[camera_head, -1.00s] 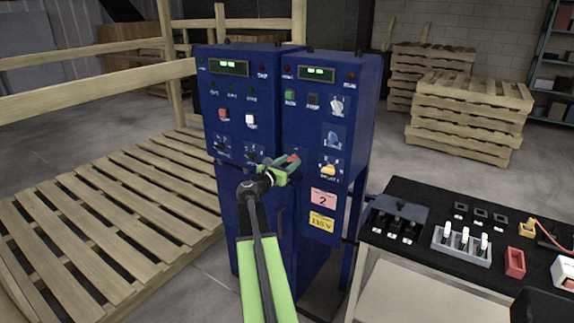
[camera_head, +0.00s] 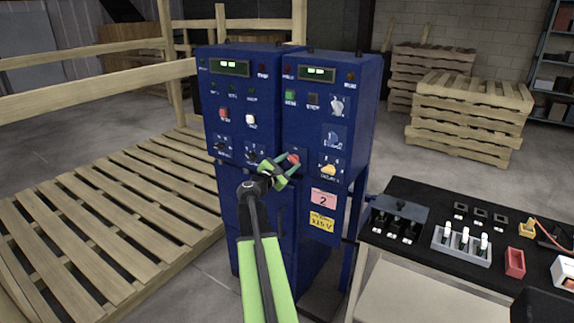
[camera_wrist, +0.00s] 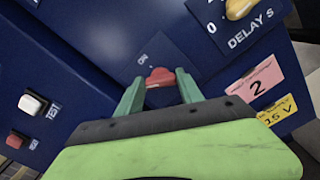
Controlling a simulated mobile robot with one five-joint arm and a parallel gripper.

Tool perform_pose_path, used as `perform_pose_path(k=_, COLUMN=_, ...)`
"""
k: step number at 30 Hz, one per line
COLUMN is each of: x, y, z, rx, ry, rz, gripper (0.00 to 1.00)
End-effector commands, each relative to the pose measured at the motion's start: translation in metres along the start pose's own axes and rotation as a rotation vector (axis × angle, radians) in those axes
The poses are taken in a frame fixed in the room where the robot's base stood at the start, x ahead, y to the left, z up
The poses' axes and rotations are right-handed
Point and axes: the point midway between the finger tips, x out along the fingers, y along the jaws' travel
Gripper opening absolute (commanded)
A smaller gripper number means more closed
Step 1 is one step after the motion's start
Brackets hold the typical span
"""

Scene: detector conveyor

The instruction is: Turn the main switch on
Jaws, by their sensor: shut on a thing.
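The main switch, a red knob (camera_head: 293,159), is low on the front of the right-hand blue cabinet (camera_head: 318,120). In the wrist view the red knob (camera_wrist: 160,76) sits between my two green fingertips, on a dark plate with an "ON" label above it. My gripper (camera_head: 284,167) is at the panel and shut on this knob. It also shows from behind in the wrist view (camera_wrist: 158,88). The knob's lower part is hidden by my fingers.
A yellow delay knob (camera_head: 328,169) is right of my gripper. Red and white buttons (camera_head: 237,116) are on the left cabinet. A black table (camera_head: 440,262) with switches stands at the right. A wooden pallet platform (camera_head: 110,220) lies at the left.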

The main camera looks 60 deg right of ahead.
Motion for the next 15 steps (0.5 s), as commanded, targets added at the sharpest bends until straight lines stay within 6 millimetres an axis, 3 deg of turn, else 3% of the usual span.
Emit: perform_pose_path(k=15, x=0.0013, y=-0.0006, z=-0.0006, rx=0.488, ry=0.001, rz=0.004, gripper=0.03)
